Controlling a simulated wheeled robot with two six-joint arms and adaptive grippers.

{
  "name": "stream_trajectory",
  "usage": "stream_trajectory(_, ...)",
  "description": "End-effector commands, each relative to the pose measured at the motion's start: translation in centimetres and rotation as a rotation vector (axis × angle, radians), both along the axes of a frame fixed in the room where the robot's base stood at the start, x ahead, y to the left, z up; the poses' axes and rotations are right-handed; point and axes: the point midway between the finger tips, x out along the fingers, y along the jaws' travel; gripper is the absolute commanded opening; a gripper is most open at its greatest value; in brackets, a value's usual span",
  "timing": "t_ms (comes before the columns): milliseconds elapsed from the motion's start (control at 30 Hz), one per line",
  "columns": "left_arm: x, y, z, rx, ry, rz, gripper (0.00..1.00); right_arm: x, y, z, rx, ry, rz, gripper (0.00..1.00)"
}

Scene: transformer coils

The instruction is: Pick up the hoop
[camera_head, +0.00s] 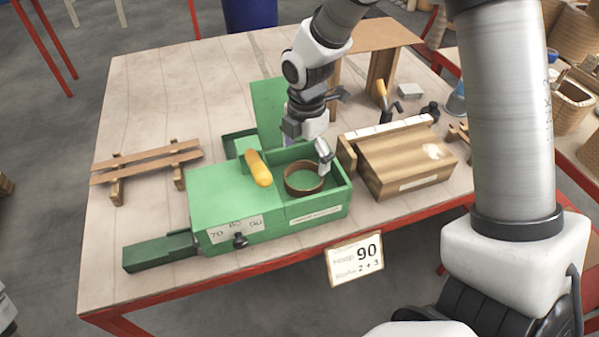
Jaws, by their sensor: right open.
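The hoop, a brown ring (303,191), lies in the open right compartment of the green box (228,192) on the table. My right gripper (306,152) comes down from above, just behind and over the hoop. Its fingers are apart and empty. The right finger is near the hoop's back right rim; whether it touches cannot be told. My left gripper is out of view.
A yellow-orange handle (259,168) stands on the box left of the compartment. A wooden box (408,160) stands close on the right. A slatted wooden rack (147,169) is on the left. A sign (355,259) reading 90 hangs at the front edge.

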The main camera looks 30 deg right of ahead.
Motion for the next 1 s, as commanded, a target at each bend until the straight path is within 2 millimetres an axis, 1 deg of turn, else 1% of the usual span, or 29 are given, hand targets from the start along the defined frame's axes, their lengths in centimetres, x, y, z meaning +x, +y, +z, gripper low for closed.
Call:
stream_trajectory(200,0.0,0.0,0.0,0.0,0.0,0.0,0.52,-0.4,0.3,-3.9,0.0,0.005,0.0,1.0)
stream_trajectory(300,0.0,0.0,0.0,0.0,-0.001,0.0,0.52,-0.4,0.3,-5.0,0.001,0.003,0.0,1.0)
stream_trajectory(500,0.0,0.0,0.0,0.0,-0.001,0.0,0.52,-0.3,0.3,-5.1,0.001,0.0,0.0,1.0)
stream_trajectory(533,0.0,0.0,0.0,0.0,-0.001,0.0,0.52,-0.3,0.3,-5.1,0.001,0.0,0.0,0.93)
stream_trajectory(567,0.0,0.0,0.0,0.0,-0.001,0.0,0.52,-0.3,0.3,-5.1,0.001,0.0,0.0,0.82)
stream_trajectory(600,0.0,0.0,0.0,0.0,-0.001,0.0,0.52,-0.3,0.3,-5.1,0.001,0.0,0.0,0.68)
stream_trajectory(633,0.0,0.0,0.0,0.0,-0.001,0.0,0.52,-0.3,0.3,-5.1,0.001,0.0,0.0,0.65)
stream_trajectory(900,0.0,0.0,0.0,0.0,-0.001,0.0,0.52,-0.3,0.3,-5.1,0.001,0.0,0.0,0.65)
stream_trajectory(1000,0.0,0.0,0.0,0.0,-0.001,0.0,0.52,-0.3,0.3,-4.6,0.0,-0.001,0.0,0.65)
